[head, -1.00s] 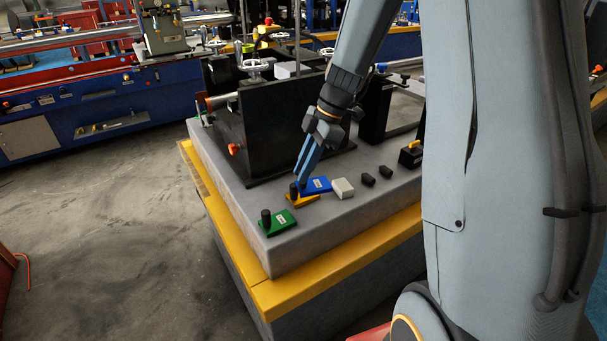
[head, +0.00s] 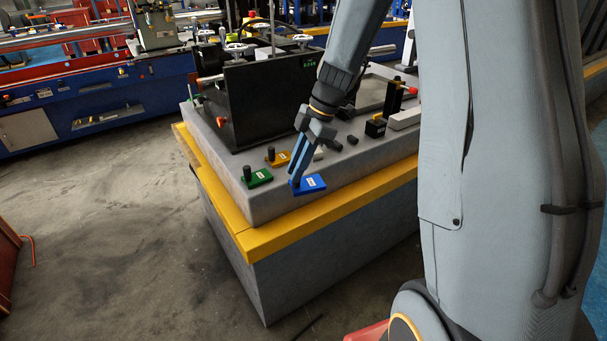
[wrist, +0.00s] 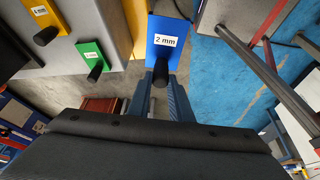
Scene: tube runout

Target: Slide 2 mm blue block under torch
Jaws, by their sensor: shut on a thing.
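My gripper (head: 294,184) is shut on the dark knob of the blue block (head: 313,184). In the head view the block appears by the bench's front edge, right of the green block. The wrist view shows the blue block (wrist: 166,28) label-up, marked "2 mm", with its knob (wrist: 161,73) between my fingers (wrist: 160,85). Its far part overlaps the bench's yellow edge there, with blue floor beside it. It looks held above the bench, but the height is hard to judge. I cannot make out the torch for certain in either view.
A green block (head: 261,180) and a yellow block (head: 281,159), each with a dark knob, lie left of the blue one on the grey bench top (head: 235,206). A white block (head: 319,153) and small black pieces (head: 352,140) lie behind. A black machine (head: 260,102) stands further back.

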